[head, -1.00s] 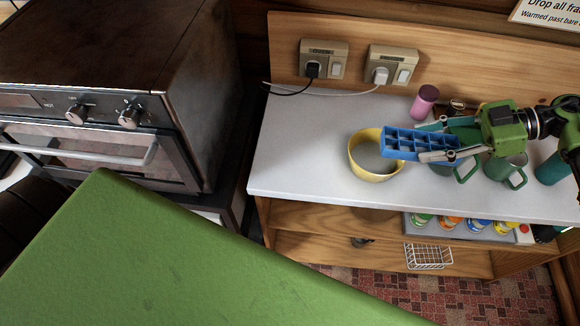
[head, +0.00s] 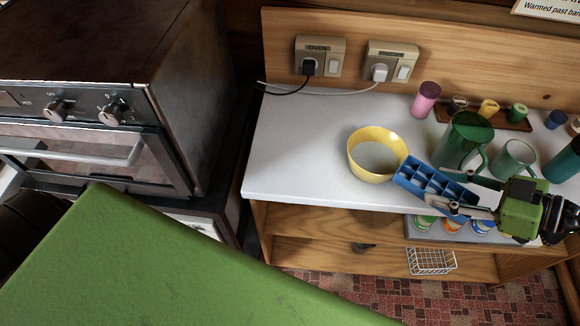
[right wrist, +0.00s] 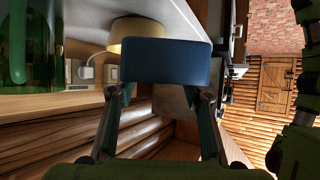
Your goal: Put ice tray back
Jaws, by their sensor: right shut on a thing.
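The blue ice tray (head: 428,184), with several square compartments, is held by my right gripper (head: 462,194) at its right end. The tray is tilted, just right of the yellow bowl, near the front edge of the white counter. In the right wrist view the tray (right wrist: 165,62) sits between the two fingers (right wrist: 162,100), its flat blue side facing the camera. The fingers are shut on it. I cannot tell whether the tray touches the bowl or counter. My left gripper does not show.
The yellow bowl (head: 366,165) stands on the white counter (head: 300,150). A green pitcher (head: 464,142), a mug (head: 512,160) and a pink cup (head: 425,98) stand behind and to the right. Shelves below hold a wire basket (head: 431,261). An oven (head: 95,100) is at left.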

